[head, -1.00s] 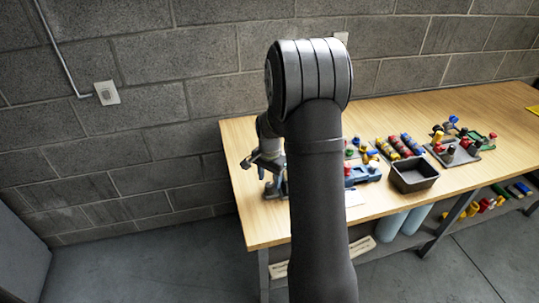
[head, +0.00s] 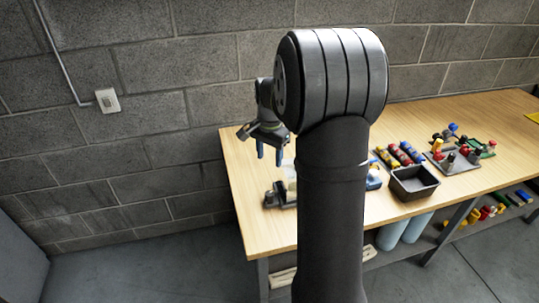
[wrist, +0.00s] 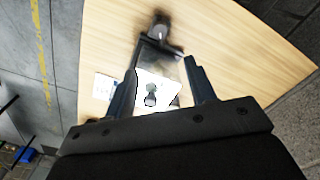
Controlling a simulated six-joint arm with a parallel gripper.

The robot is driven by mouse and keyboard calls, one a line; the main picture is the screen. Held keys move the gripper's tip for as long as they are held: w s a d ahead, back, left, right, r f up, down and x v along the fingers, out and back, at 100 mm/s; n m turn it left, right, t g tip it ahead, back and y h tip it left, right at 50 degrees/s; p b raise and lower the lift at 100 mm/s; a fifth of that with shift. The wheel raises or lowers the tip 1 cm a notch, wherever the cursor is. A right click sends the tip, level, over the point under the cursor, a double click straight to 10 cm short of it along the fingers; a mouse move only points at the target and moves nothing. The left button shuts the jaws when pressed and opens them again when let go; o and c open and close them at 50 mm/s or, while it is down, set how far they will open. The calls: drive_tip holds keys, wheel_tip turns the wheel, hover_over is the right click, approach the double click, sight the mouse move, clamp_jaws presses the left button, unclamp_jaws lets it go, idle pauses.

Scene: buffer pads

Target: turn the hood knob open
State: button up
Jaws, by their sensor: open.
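My gripper (head: 269,155) is open and empty, pointing down above the left end of the workbench. In the wrist view its two fingers (wrist: 163,75) stand apart on either side of a white panel (wrist: 172,90). A small dark knob-like part (wrist: 151,94) shows against this panel, between and below the fingers; I cannot tell whether it is the hood knob or which way it is turned. A dark fixture (head: 282,196) lies on the bench below my gripper. A dark rounded part (wrist: 160,30) shows beyond the fingertips. My arm hides part of this area in the head view.
The wooden workbench (head: 240,180) stands against a block wall. To the right are a black open bin (head: 414,184), several coloured cylinders (head: 399,155) and a plate of coloured fittings (head: 455,157). The bench's front left area is clear.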

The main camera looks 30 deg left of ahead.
sight(269, 193)
wheel_tip(269, 193, down, 16)
drive_tip(key=m, duration=0.3)
drive_tip(key=shift+f+m, duration=0.1)
drive_tip(key=shift+m, duration=0.2)
idle(0.4)
drive_tip(key=c, duration=1)
